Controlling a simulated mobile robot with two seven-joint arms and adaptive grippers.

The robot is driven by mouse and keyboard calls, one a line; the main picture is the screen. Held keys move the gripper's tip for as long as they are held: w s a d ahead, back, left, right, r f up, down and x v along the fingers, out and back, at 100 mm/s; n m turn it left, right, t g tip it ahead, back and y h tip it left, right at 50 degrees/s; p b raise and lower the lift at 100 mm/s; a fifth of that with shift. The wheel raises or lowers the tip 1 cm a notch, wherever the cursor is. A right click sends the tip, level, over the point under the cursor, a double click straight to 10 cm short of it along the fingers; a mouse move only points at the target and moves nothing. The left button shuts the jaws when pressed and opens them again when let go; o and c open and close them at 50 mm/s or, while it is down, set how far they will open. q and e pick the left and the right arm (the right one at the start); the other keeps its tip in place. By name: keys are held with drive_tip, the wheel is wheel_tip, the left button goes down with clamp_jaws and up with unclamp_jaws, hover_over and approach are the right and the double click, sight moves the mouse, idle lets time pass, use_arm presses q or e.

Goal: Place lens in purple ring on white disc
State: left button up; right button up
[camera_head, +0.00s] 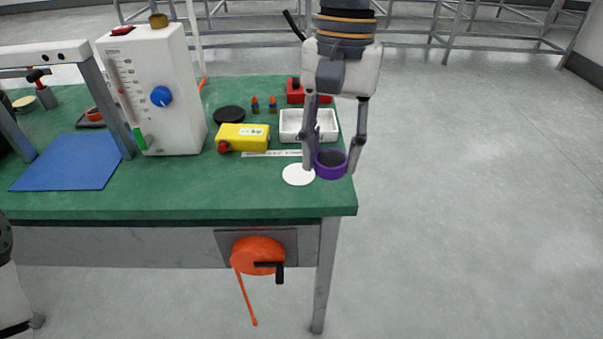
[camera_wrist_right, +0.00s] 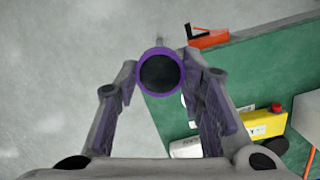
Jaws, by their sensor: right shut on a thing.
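The lens is a dark round piece in a purple ring (camera_head: 331,164). My right gripper (camera_head: 332,168) is shut on the purple ring, one finger on each side. In the right wrist view the purple ring (camera_wrist_right: 160,74) shows between the fingertips, its dark face towards the camera. The white disc (camera_head: 298,174) lies flat on the green bench near its front right. In the head view the ring is just right of the disc; its height above the bench is hard to tell. My left gripper is out of view.
A white tray (camera_head: 288,125) and a yellow box (camera_head: 243,139) stand behind the disc. A white unit with a blue knob (camera_head: 161,96) stands to the left. An orange reel (camera_head: 257,254) hangs below the bench (camera_head: 190,197). The bench's right edge is close to the ring.

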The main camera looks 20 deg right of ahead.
drive_tip(key=w+a+r+m+t, duration=0.1)
drive_tip(key=w+a+m+t, duration=0.35)
drive_tip(key=a+m, duration=1.15)
drive_tip(key=m+g+b, duration=0.1)
drive_tip(key=m+g, duration=0.1)
drive_tip(key=m, duration=0.1)
hover_over(297, 173)
drive_tip(key=f, duration=0.9)
drive_tip(key=shift+s+d+f, duration=0.2)
drive_tip(key=shift+s, duration=0.05)
wheel_tip(297, 173, down, 3)
drive_tip(key=shift+d+r, duration=0.1)
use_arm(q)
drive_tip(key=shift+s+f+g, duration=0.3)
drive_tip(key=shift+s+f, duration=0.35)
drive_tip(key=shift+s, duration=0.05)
use_arm(e)
drive_tip(key=shift+f, duration=0.2)
drive_tip(key=o, duration=0.8)
drive_tip(key=shift+o, duration=0.2)
